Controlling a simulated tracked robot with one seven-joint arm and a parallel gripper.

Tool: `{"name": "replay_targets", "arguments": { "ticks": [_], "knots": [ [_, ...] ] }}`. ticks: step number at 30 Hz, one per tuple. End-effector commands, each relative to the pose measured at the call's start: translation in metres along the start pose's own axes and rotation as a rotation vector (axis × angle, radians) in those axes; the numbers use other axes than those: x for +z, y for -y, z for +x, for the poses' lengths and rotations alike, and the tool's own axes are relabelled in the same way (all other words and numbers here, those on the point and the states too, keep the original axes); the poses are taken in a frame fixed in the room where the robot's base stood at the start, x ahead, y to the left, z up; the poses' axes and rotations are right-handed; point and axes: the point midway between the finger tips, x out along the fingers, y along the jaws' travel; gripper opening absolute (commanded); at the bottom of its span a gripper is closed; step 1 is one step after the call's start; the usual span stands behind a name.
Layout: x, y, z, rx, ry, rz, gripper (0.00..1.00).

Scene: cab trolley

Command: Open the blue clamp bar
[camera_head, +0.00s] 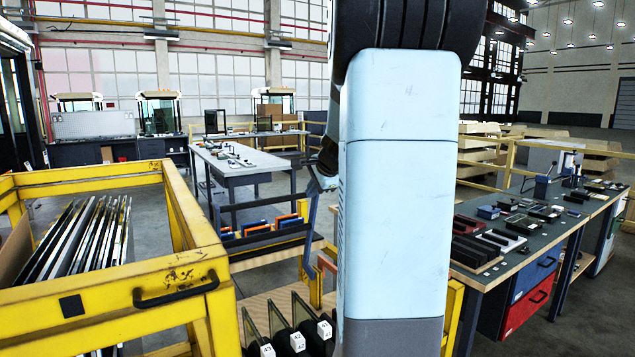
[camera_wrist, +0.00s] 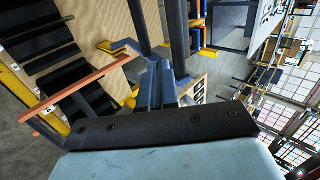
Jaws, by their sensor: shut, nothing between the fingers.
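In the wrist view my gripper (camera_wrist: 164,75) is shut and empty, its fingers together beyond the dark palm plate. In the head view, part of my gripper (camera_head: 320,180) shows left of my arm, above the trolley's blue upright (camera_head: 306,245); my arm hides what lies behind it. The wrist view shows blue metal parts (camera_wrist: 125,46) of the trolley close beyond my fingers. I cannot clearly pick out the blue clamp bar among them, nor tell contact. An orange bar (camera_wrist: 85,90) runs slanted left of my gripper.
Dark glass panels (camera_head: 290,320) stand in the trolley below. A yellow frame (camera_head: 110,290) holding long strips stands at the left. A workbench (camera_head: 515,240) with tools is at the right, and a grey table (camera_head: 240,160) is behind.

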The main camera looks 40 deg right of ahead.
Motion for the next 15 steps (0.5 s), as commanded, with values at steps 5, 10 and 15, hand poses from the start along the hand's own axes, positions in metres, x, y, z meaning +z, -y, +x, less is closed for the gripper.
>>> {"name": "replay_targets", "arguments": {
  "ticks": [5,10,15],
  "knots": [
    [0.001,0.010,0.022,0.001,0.002,0.000,0.00],
    [0.000,0.017,0.033,0.000,0.000,-0.001,0.00],
    [0.001,0.019,0.037,0.000,0.001,-0.001,0.00]
  ]
}}
